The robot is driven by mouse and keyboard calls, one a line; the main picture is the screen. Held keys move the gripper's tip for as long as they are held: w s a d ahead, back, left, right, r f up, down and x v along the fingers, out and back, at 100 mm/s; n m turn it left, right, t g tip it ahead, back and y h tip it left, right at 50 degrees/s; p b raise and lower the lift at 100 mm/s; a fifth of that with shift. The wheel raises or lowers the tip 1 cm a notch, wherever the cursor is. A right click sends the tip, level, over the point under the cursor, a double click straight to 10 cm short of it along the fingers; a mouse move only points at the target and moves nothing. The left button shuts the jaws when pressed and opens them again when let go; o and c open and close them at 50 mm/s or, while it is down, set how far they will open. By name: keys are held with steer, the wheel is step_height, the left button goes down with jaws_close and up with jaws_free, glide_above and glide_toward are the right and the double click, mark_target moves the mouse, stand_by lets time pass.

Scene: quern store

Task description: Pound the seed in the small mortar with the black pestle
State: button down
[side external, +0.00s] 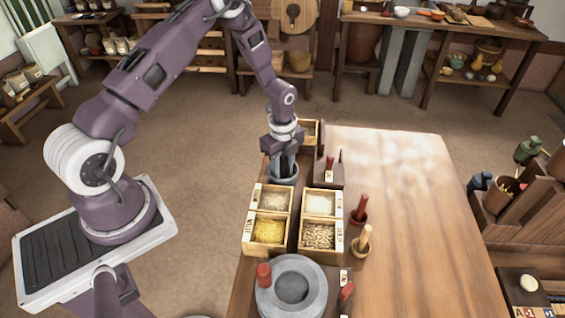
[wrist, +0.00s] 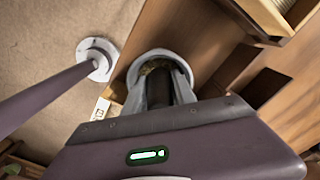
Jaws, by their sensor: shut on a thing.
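The small mortar (side external: 283,178) is a grey stone cup near the far left end of the work table. Its pale rim also shows in the wrist view (wrist: 186,61). My gripper (side external: 285,165) points down over this mortar. In the wrist view its two grey fingers (wrist: 160,85) are shut on the black pestle (wrist: 159,93), a dark cylinder whose lower end reaches into the mortar. Some olive-brown seed (wrist: 153,65) shows inside the mortar past the pestle. Whether the pestle touches the mortar's floor is hidden.
Wooden boxes of yellow grain (side external: 269,231), speckled seed (side external: 318,236) and pale contents stand close in front of the mortar. A big stone quern (side external: 292,288) with a red handle is nearest. The table's right side (side external: 410,220) is clear.

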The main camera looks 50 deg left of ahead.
mark_target(282, 157)
steer(key=shift+f, duration=0.3)
steer(key=shift+r, duration=2.45)
steer(key=shift+f, duration=2.2)
steer(key=shift+f, duration=0.25)
steer(key=shift+r, duration=2.45)
steer(key=shift+f, duration=2.2)
